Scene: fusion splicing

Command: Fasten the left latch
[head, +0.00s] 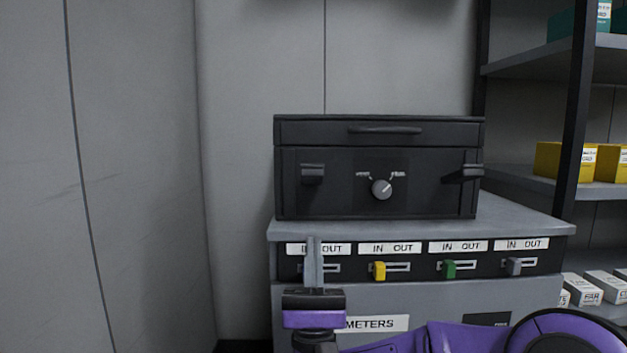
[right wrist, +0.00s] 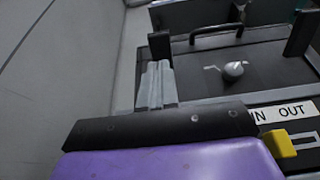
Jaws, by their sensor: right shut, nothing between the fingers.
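A black case (head: 378,205) stands closed on top of a grey cabinet. The left latch (head: 313,173) is a small dark block on the left of its front; it also shows in the right wrist view (right wrist: 160,46), just beyond my fingertips. The right latch (head: 470,172) juts out at the right of the front. I cannot tell whether either latch is fastened. My right gripper (head: 314,245) is shut and empty, fingers pointing up, below the left latch and apart from it in the head view. In the right wrist view its fingers (right wrist: 157,70) overlap the latch's lower part. My left gripper is not in view.
A round knob (head: 381,189) sits between the latches, and a handle (head: 385,130) is on the lid. Below, the cabinet front has a row of IN/OUT sliders, including a yellow one (head: 379,271) and a green one (head: 449,269). Shelves (head: 540,182) stand at right.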

